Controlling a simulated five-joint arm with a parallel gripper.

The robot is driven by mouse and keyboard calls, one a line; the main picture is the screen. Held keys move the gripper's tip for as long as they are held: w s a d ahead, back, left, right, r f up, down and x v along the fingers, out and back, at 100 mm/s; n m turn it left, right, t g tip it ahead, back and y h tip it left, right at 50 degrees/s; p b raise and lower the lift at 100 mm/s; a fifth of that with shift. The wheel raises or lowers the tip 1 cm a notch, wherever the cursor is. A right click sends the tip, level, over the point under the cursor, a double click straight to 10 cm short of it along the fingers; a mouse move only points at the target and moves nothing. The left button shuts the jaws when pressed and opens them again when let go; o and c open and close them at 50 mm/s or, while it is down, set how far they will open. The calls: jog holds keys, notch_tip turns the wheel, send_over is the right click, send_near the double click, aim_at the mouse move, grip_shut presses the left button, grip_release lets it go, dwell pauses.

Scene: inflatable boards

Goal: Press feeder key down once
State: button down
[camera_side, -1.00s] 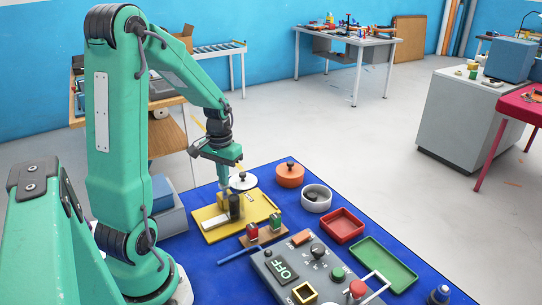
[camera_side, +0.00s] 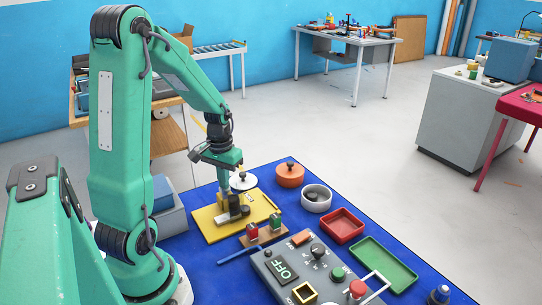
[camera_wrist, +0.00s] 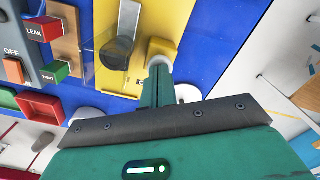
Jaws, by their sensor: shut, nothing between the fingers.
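The feeder is on a yellow board (camera_side: 207,230), with an upright dark cylinder (camera_side: 234,203) and a grey strip at its foot. In the wrist view the dark cylinder (camera_wrist: 116,53) shows inside a clear housing, beside a grey strip (camera_wrist: 129,18). A yellow block (camera_wrist: 163,46) with a pale round end, seemingly the feeder key, stands at the board's edge. My gripper (camera_side: 224,203) is shut and empty, pointing down behind the dark cylinder. In the wrist view its tip (camera_wrist: 160,66) meets or overlaps the pale end; contact is unclear.
A wooden stand (camera_side: 262,236) with red and green blocks is in front of the board. A grey control panel (camera_side: 283,253) reading OFF stands near. Pots (camera_side: 289,174), a red tray (camera_side: 342,226) and a green tray (camera_side: 383,262) are to the right on the blue mat.

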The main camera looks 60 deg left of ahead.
jog(key=shift+f, duration=0.55)
jog(key=shift+r, duration=0.15)
dwell(0.7)
notch_tip(320, 180, up, 9)
dwell(2.1)
jog(key=shift+d, duration=0.1)
dwell(0.7)
jog(key=s+d+r+m+t, duration=0.2)
jog(key=d+r+m, duration=0.1)
jog(key=d, duration=0.7)
jog(key=s+d+r+m+t, duration=0.3)
jog(key=d+r, duration=0.3)
jog(key=d, duration=0.4)
jog(key=shift+d+t, duration=0.25)
jog(key=shift+t, duration=0.05)
